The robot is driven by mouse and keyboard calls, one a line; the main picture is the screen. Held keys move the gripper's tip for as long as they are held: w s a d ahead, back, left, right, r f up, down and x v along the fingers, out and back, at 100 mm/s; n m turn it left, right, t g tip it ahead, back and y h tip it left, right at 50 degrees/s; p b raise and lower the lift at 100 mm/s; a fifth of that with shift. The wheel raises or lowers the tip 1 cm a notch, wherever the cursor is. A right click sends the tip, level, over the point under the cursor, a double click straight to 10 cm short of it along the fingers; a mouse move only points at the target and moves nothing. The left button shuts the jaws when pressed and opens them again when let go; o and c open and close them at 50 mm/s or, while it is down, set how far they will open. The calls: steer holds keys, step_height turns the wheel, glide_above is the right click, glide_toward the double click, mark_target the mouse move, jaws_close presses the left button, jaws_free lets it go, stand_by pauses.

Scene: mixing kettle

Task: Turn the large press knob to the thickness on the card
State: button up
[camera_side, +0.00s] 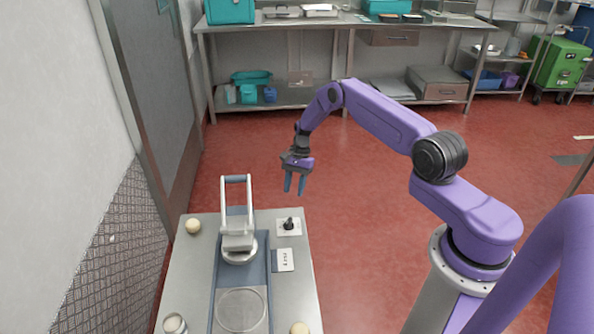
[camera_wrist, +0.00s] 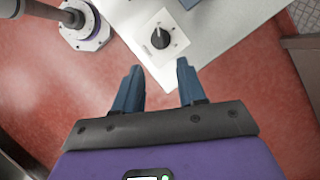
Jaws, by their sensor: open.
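The black press knob (camera_side: 289,224) stands on a white square plate at the right side of the steel table. In the wrist view the knob (camera_wrist: 160,38) shows from above with a dial plate (camera_wrist: 170,52) around it. A white card (camera_side: 284,260) with dark print lies just in front of the knob plate; its print is too small to read. My gripper (camera_side: 295,190) is open and empty, above and apart from the knob. In the wrist view its two blue fingers (camera_wrist: 156,80) point toward the table edge, short of the knob.
A press with a raised white handle (camera_side: 237,200) stands left of the knob on a blue-grey base (camera_side: 256,275) with a round plate (camera_side: 241,309). Pale dough balls (camera_side: 193,226) (camera_side: 299,328) and a small jar (camera_side: 174,324) sit near the table edges. A wall is at left.

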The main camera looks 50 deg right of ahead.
steer(key=v, duration=0.6)
